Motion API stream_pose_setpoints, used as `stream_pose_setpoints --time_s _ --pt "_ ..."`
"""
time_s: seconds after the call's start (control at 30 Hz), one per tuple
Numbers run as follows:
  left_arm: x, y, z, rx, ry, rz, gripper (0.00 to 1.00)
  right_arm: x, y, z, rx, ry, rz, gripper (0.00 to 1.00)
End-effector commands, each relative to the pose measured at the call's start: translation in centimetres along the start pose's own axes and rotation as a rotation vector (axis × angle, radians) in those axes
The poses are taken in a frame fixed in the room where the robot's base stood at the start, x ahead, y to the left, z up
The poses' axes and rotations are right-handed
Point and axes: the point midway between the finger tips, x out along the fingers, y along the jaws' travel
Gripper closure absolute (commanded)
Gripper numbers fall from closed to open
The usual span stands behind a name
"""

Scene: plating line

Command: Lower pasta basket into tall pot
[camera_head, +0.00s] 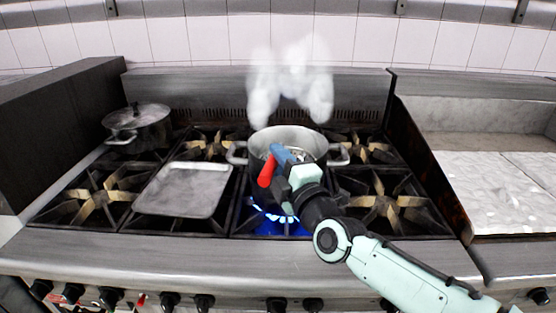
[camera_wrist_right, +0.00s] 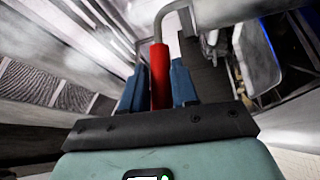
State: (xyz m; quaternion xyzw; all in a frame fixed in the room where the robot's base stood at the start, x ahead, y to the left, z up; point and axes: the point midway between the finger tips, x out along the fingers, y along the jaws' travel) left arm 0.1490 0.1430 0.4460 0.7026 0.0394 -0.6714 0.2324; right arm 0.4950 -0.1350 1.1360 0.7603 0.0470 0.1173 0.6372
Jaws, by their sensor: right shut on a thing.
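The tall pot (camera_head: 249,148) is a grey metal pot with two side handles, standing on the middle front burner in the head view. My right gripper (camera_head: 281,157) is at the pot's front, its blue fingers shut on the red handle (camera_head: 267,171) of the pasta basket. In the right wrist view the red handle (camera_wrist_right: 160,75) stands between the blue fingers (camera_wrist_right: 158,88), and a bent metal rod (camera_wrist_right: 172,16) leads from its top. The basket's body is mostly hidden behind my gripper; I cannot tell how deep it sits. My left gripper is not in view.
Blue flame (camera_head: 275,214) burns under the pot and white steam (camera_head: 290,82) rises above it. A flat metal tray (camera_head: 184,190) lies on the left burners. A lidded pot (camera_head: 138,124) stands at the back left. The right front burner (camera_head: 390,208) is bare.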

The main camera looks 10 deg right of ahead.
Motion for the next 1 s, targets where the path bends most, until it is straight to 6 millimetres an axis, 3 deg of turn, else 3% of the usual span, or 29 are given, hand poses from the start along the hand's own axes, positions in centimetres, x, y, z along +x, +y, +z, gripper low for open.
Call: stream_pose_setpoints --time_s 0.07,0.1,0.2,0.47,0.63,0.77,1.0 --pt "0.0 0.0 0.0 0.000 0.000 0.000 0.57 0.0 0.4 0.0 -0.003 0.000 0.008 1.00" --pt "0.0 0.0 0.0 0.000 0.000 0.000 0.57 0.0 0.4 0.0 -0.003 0.000 0.008 0.68" --pt "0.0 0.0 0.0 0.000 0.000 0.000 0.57 0.0 0.3 0.0 -0.002 0.000 0.007 0.41" --pt "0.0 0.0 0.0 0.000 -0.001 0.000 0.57 0.0 -0.2 0.0 0.002 0.000 -0.005 0.41" --pt "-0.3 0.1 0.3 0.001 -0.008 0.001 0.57 -1.1 0.1 0.1 0.002 -0.001 -0.002 0.41" --pt "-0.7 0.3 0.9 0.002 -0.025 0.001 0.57 -3.2 0.2 0.1 0.002 -0.002 0.001 0.41" --pt "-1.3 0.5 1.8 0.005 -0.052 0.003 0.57 -8.7 0.2 0.1 -0.002 -0.002 0.004 0.41"
